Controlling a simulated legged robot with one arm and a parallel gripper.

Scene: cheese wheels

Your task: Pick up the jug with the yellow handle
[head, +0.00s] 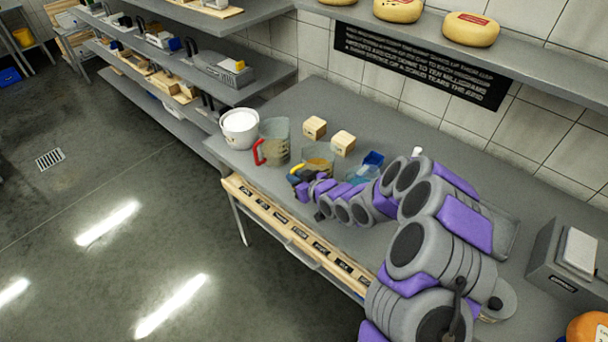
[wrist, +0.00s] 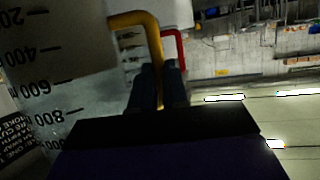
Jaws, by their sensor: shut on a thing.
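The jug with the yellow handle (head: 317,156) stands on the grey table in the head view, a clear jug with brownish contents. In the wrist view its marked wall (wrist: 45,70) fills the left side, and its yellow handle (wrist: 150,22) runs down between my fingers. My gripper (wrist: 158,88) is shut on the yellow handle; in the head view my gripper (head: 299,178) is at the jug's front left. My arm hides the jug's lower part in the head view. I cannot tell whether the jug's base touches the table.
A jug with a red handle (head: 274,142) stands just left of the yellow-handled jug, and a white bucket (head: 240,128) is farther left. A blue item (head: 372,160) is to the right. A shelf with cheese wheels (head: 470,30) hangs above.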

